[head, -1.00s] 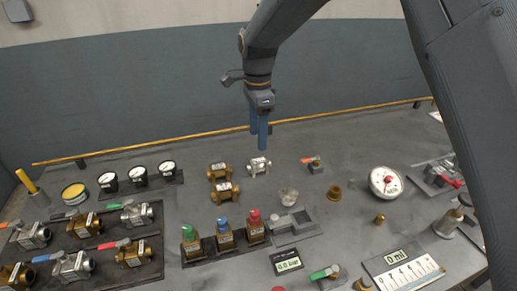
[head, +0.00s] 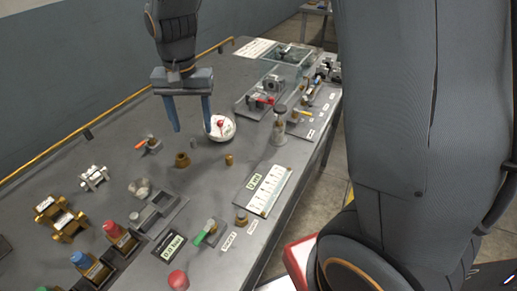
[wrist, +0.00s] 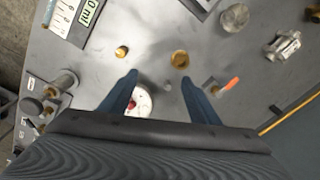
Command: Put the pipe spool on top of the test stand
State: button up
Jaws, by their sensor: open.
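My gripper (head: 191,128) is open and empty, pointing down above the table beside a white round dial gauge (head: 221,128). In the wrist view the open fingers (wrist: 161,78) have the gauge (wrist: 138,102) partly between them. A silver flanged piece (head: 94,177), which looks like a pipe spool, lies on the table to the left; it also shows in the wrist view (wrist: 283,45). Two similar brass pieces (head: 48,207) (head: 68,224) lie near it. A grey fixture (head: 172,206) is nearer the front; I cannot tell whether it is the test stand.
A digital display board (head: 266,190) and a metal post (head: 279,125) stand right. Bare table lies between these items.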

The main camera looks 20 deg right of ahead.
jog(key=s+d+f+n, duration=0.3)
jog(key=s+d+n, duration=0.1)
jog(key=s+d, duration=0.9)
jog(key=shift+s+d+t, duration=0.3)
jog(key=shift+s+d, duration=0.1)
jog(key=shift+d, duration=0.5)
